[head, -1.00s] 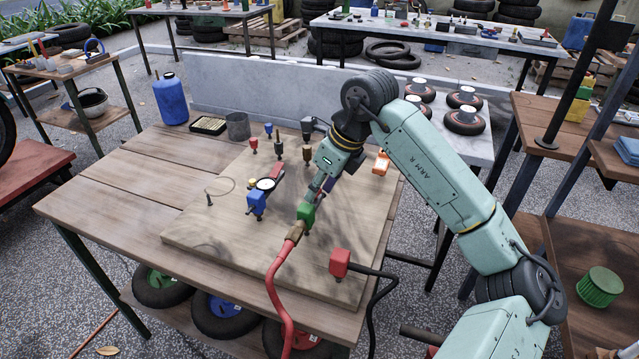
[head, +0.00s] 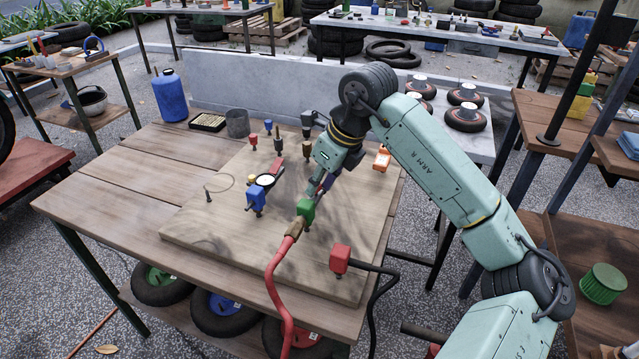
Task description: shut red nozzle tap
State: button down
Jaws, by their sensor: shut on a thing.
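My gripper (head: 319,191) points down at the top of a green block (head: 306,209) on the wooden board (head: 210,235). It is shut on a small part there, which looks like the tap handle; the fingers hide most of it. A brass fitting (head: 295,228) and a red hose (head: 271,276) run from the green block towards the front edge. A separate red block (head: 340,259) with a black hose stands at the board's front right, apart from my gripper. I cannot make out the handle's angle.
A blue block (head: 256,198) and a round gauge (head: 266,180) stand left of my gripper. Several small coloured fittings stand behind, with an orange device (head: 381,159) at the right. A grey cup (head: 237,123) and blue bottle (head: 170,95) stand farther back. The board's left is mostly clear.

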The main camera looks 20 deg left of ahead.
jog(key=m+b, duration=0.1)
jog(key=b, duration=0.1)
jog(key=m+t+b, duration=0.1)
jog(key=m+b, duration=0.1)
jog(key=shift+s+f+h, duration=0.1)
jog(key=shift+f+h, duration=0.2)
jog(key=shift+f, duration=0.05)
jog(key=m+b, duration=0.2)
jog(key=m+t+h+b, duration=0.1)
jog(key=m+b, duration=0.1)
jog(key=b, duration=0.1)
jog(key=shift+s+a+m+t, duration=0.15)
jog(key=shift+m+t, duration=0.15)
jog(key=m+b, duration=0.2)
jog(key=m+h+b, duration=0.1)
jog(key=m, duration=0.1)
jog(key=shift+s+a+r+t+h+b, duration=0.1)
jog(key=shift+a+r+t+h+b, duration=0.1)
jog(key=shift+t+h+b, duration=0.15)
jog(key=shift+a+r+m+h+b, duration=0.1)
jog(key=shift+m+h+b, duration=0.35)
jog(key=shift+m+b, duration=0.85)
jog(key=shift+m, duration=0.5)
jog(key=shift+p, duration=0.3)
jog(key=c, duration=1.6)
grip_release()
jog(key=shift+r, duration=0.1)
